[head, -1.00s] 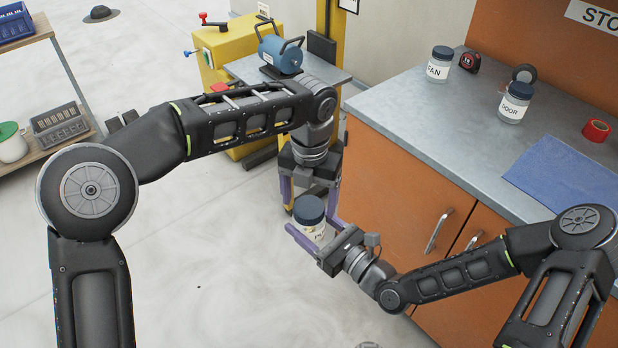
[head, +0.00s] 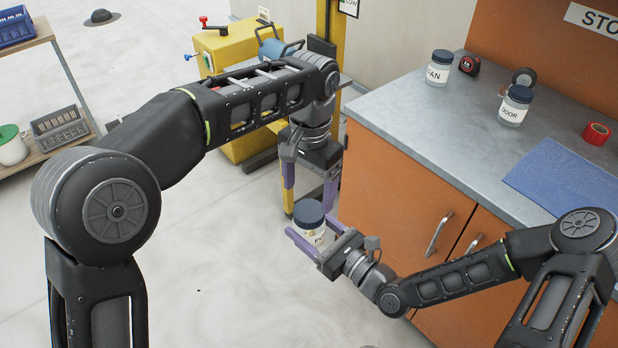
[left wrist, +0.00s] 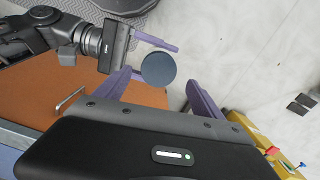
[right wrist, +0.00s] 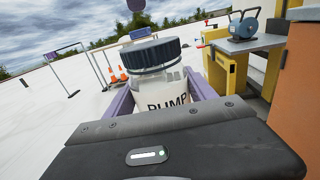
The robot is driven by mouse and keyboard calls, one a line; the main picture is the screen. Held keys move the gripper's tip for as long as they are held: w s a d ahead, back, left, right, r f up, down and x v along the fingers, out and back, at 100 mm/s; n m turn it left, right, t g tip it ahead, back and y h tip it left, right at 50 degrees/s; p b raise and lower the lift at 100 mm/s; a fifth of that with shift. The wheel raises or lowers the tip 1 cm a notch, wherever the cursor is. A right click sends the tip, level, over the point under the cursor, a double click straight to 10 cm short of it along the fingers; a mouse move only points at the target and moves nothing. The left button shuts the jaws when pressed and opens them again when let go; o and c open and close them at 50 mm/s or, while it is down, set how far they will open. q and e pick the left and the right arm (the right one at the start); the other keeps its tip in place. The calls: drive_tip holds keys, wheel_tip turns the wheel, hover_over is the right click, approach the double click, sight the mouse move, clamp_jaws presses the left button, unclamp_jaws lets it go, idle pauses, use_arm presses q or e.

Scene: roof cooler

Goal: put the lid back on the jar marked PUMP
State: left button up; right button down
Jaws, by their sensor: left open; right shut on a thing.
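The jar marked PUMP (head: 320,238) is held in the air by my right gripper (head: 304,243), whose purple fingers are around its body. Its dark blue lid (head: 308,212) sits on top of the jar, and in the right wrist view the lid (right wrist: 152,53) is over the clear neck with the PUMP label (right wrist: 168,100) below. My left gripper (head: 309,186) points down just above the lid, open. In the left wrist view the round lid top (left wrist: 158,70) shows beyond and between the left fingers, apart from them.
The grey counter (head: 420,120) at right carries jars marked FAN (head: 438,70) and DOOR (head: 514,108), a tape measure (head: 469,65), red tape (head: 596,134) and a blue mat (head: 568,182). The orange cabinet (head: 395,185) stands close right of the held jar.

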sight(309, 210)
use_arm(q)
drive_tip(key=n, duration=0.2)
drive_tip(key=r+n, duration=0.1)
drive_tip(key=n, duration=0.2)
drive_tip(key=shift+d+r, duration=0.1)
drive_tip(key=n, duration=0.3)
drive_tip(key=r+n, duration=0.1)
drive_tip(key=n, duration=0.2)
drive_tip(key=shift+r, duration=0.15)
drive_tip(key=shift+f, duration=4.05)
